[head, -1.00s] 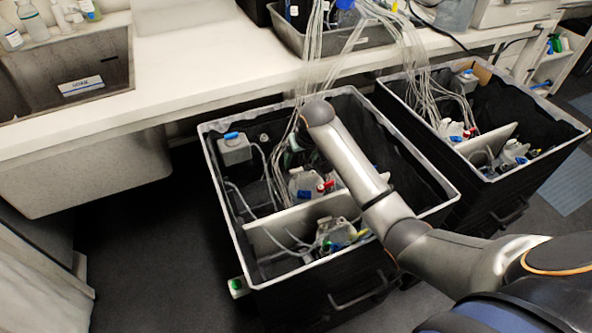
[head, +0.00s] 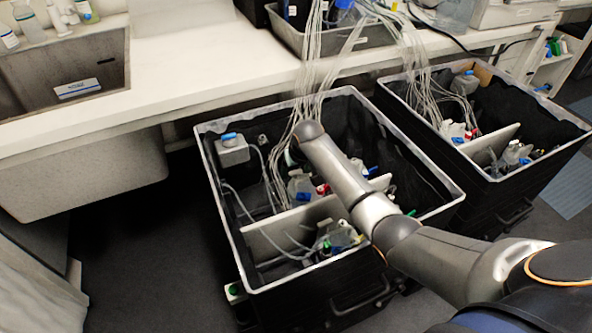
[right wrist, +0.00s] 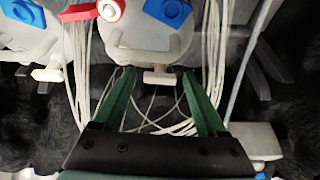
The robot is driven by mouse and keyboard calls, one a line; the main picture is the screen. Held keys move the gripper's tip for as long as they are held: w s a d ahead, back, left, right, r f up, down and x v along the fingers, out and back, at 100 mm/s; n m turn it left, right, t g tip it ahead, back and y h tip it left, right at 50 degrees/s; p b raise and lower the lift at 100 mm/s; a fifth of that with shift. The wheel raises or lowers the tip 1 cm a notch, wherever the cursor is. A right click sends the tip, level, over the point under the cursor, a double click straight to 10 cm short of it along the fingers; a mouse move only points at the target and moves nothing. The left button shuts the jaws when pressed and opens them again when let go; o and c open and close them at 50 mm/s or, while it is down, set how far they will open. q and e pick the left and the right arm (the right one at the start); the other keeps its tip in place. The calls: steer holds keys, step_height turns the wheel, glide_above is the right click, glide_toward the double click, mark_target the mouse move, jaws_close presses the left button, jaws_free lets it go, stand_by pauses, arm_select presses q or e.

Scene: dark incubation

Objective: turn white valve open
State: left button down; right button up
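In the right wrist view a white T-shaped valve handle (right wrist: 160,78) sticks out below a whitish container (right wrist: 150,40). My right gripper (right wrist: 158,74) is open, with one green finger on each side of this handle. I cannot tell whether either finger touches it. A second white valve handle (right wrist: 47,74) is on another container at the left. In the head view my right arm reaches down into the near black bin (head: 222,215), and its wrist hides most of the gripper. My left gripper is not in view.
A red clip (right wrist: 92,12) and blue caps (right wrist: 168,10) sit on the containers. Thin tubes (right wrist: 80,60) hang around the gripper. A white divider (head: 275,232) crosses the near bin. A second bin (head: 540,150) stands at the right, below the bench (head: 210,65).

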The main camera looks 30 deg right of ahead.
jaws_close()
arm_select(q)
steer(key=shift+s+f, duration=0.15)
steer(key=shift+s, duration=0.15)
